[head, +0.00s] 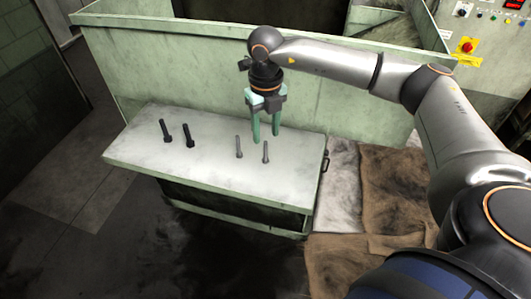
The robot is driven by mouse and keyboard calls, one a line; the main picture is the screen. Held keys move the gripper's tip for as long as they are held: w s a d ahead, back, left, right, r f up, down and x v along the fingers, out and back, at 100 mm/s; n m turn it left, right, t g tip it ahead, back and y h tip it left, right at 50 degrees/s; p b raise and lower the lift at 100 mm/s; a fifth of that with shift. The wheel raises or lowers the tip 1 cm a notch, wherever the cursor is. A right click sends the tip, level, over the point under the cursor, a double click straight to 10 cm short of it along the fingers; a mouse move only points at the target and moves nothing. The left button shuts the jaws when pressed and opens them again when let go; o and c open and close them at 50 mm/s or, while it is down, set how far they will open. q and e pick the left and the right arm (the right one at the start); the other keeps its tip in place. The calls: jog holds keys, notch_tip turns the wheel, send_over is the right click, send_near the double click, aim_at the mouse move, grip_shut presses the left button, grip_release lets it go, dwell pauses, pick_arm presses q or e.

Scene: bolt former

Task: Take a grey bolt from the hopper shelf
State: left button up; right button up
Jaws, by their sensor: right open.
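Two grey bolts lie on the pale hopper shelf (210,165), right of its middle: a left grey bolt (238,147) and a right grey bolt (265,152). Two dark bolts, one (166,131) and another (188,136), lie on the shelf's left part. My right gripper (265,141) points down with its green fingers apart and empty. My left gripper is not in view.
A green machine wall (190,65) rises behind the shelf. A control panel with a red knob (467,46) is at the upper right. Brown cloths (390,185) lie right of the shelf. A small dark handle (325,160) is on the shelf's right edge.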

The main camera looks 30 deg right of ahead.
jog(key=f, duration=0.8)
jog(key=shift+w+d+f, duration=0.15)
jog(key=shift+w+f, duration=0.05)
jog(key=shift+w, duration=0.05)
grip_shut()
dwell(0.4)
